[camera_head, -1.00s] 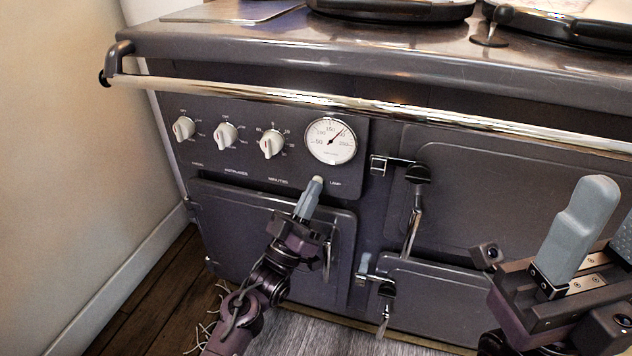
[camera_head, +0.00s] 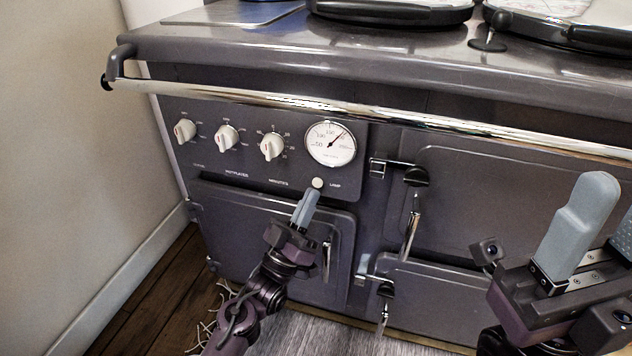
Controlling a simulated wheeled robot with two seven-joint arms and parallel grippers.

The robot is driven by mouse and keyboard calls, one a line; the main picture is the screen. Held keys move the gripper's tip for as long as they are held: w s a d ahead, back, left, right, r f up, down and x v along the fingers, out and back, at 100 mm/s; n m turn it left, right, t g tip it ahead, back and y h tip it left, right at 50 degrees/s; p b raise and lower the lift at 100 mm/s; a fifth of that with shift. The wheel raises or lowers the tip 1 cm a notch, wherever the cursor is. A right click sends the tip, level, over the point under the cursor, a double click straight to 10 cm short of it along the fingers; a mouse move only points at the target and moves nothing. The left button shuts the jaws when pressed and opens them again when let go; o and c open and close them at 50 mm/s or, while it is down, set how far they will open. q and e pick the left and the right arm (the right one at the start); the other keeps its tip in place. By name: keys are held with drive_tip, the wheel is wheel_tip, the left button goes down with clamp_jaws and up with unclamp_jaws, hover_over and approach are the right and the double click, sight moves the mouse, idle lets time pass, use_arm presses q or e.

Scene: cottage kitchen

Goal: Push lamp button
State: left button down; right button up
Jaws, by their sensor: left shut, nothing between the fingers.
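The lamp button (camera_head: 318,183) is a small round pale knob on the grey stove panel, below the gauge and left of the word LAMP. My left gripper (camera_head: 308,193) is shut and empty. Its tips are just below the button in the picture, and the button shows in full above them. A small gap seems to lie between tips and button, but the exact depth is hard to judge.
The panel also has three white dials (camera_head: 226,138) and a round gauge (camera_head: 331,143). A chrome rail (camera_head: 330,104) crosses above it. Oven doors (camera_head: 520,205) with latches (camera_head: 411,225) are to the right. A wall (camera_head: 60,160) stands at the left.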

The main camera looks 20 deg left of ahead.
use_arm(q)
drive_tip(key=s+p, duration=0.2)
drive_tip(key=s, duration=0.3)
drive_tip(key=shift+s, duration=0.1)
idle(0.4)
